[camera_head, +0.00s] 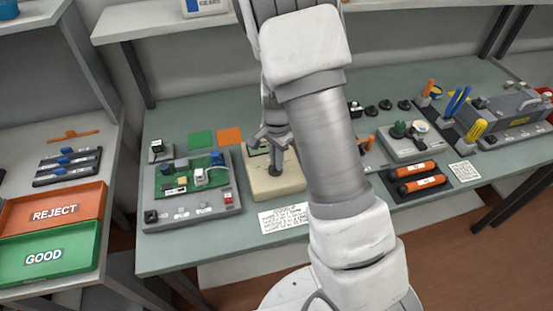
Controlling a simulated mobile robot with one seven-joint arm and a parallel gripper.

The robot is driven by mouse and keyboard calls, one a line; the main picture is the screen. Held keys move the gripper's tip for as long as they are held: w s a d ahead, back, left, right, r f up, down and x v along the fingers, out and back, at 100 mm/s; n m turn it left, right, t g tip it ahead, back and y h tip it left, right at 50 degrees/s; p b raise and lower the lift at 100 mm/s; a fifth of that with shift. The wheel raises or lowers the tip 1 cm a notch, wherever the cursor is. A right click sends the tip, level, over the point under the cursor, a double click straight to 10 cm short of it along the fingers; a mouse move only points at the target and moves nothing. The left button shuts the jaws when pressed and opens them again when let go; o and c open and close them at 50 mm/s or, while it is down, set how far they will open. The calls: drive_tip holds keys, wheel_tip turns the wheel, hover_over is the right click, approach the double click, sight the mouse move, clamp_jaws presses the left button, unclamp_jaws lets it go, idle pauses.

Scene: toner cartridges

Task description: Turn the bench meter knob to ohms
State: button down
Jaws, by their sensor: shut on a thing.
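The bench meter (262,189) is a beige box on the green bench top, left of the middle in the head view. A dark display strip shows near its top edge. My gripper (278,158) points down over the meter and is shut at its knob. The knob is mostly hidden by the fingers, so its pointer and the setting it is on cannot be read. My arm covers the area just right of the meter.
A circuit-board fixture (191,190) stands close left of the meter. A paper card (284,217) lies in front. Orange cartridges (418,178) lie on a dark mat to the right. Reject (98,198) and good (88,262) trays sit far left.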

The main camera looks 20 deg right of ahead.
drive_tip(key=c, duration=0.9)
unclamp_jaws()
wheel_tip(320, 180, up, 18)
drive_tip(key=shift+f+p, duration=0.25)
drive_tip(key=shift+p, duration=0.35)
